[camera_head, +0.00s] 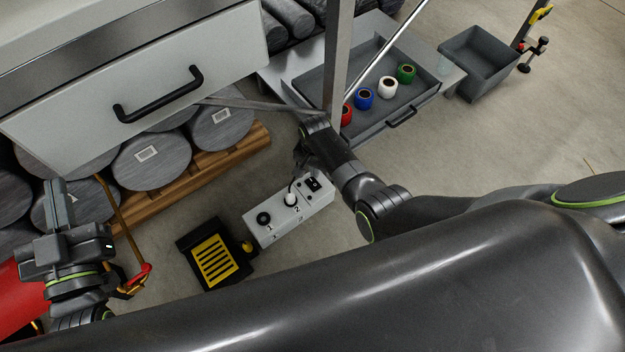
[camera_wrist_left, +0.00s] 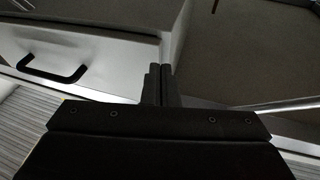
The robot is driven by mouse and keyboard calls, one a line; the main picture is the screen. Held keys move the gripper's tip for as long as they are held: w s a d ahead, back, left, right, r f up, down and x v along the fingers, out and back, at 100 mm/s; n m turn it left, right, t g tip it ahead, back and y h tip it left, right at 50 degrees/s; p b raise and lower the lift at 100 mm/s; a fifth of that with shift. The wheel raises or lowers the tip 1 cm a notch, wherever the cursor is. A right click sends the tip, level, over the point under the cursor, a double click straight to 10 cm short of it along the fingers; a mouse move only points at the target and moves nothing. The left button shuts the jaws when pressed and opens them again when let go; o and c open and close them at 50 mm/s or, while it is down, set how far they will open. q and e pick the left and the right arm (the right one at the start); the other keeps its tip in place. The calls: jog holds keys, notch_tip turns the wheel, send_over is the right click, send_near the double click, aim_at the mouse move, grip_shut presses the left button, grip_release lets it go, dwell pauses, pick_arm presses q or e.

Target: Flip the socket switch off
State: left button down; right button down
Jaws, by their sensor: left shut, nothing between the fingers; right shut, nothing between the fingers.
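The socket box (camera_head: 262,232) is a long white-grey block on the floor in the middle of the head view. It has sockets marked 1 and 2; a white plug (camera_head: 291,199) with a dark cable sits at socket 2. A black switch (camera_head: 313,184) is at its right end; its position is too small to tell. My right gripper (camera_head: 300,157) is shut and empty, beyond the box and mostly hidden by its own wrist. My left gripper (camera_head: 57,203) is shut and empty at the far left, well away from the box. Its shut fingers show in the left wrist view (camera_wrist_left: 161,80).
A black and yellow pedal (camera_head: 212,262) lies left of the box. Grey rolls (camera_head: 152,162) on a wooden pallet (camera_head: 195,172) and a drawer with a black handle (camera_head: 158,104) stand behind. A tray (camera_head: 420,85) holds coloured rolls.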

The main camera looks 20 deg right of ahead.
jog(key=shift+r, duration=0.25)
pick_arm(q)
notch_tip(320, 180, down, 7)
jog(key=g, duration=0.4)
jog(key=shift+r+n+p, duration=0.15)
jog(key=shift+n+p, duration=0.25)
jog(key=shift+p, duration=0.05)
pick_arm(e)
jog(key=shift+r, duration=0.15)
pick_arm(q)
jog(key=shift+s+a, duration=0.1)
